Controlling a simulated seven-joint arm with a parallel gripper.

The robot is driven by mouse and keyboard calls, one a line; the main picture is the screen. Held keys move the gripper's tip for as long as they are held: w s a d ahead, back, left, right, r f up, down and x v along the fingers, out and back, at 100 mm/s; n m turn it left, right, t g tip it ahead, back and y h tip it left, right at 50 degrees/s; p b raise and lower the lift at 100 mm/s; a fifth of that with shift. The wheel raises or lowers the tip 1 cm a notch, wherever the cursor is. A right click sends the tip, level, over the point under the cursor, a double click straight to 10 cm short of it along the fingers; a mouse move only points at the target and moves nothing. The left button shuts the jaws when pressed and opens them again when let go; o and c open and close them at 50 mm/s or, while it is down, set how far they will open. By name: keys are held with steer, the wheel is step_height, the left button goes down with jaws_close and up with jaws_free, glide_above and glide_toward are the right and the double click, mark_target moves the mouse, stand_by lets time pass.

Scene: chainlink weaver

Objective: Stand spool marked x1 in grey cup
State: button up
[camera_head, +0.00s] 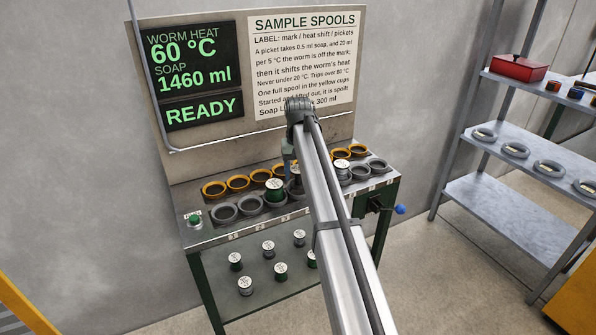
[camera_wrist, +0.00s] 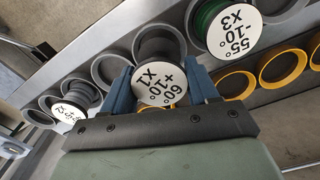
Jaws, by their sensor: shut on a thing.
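The spool marked x1 (camera_wrist: 160,82), with a white top reading 60° +10°, is between the blue fingers of my gripper (camera_wrist: 162,88) in the wrist view. My gripper is shut on it. Its dark body points down at a grey cup in the grey row; I cannot tell whether it rests in that cup or hangs just above. Empty grey cups (camera_wrist: 110,69) lie beside it. In the head view, my arm hides most of the gripper and spool; other grey cups (camera_head: 224,211) show at the left.
A green spool marked x3 (camera_wrist: 232,30) stands close beside the held one. Another spool (camera_head: 341,167) stands farther right along the row. Yellow cups (camera_head: 214,189) line the back. Several spools (camera_head: 268,248) stand on the lower shelf. The sign panel (camera_head: 306,50) rises behind.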

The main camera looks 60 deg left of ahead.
steer(key=shift+f, duration=0.25)
steer(key=shift+f, duration=0.6)
steer(key=shift+f, duration=0.15)
steer(key=shift+f, duration=0.25)
stand_by(0.4)
steer(key=o, duration=1.3)
steer(key=shift+r, duration=0.15)
steer(key=shift+r, duration=3.85)
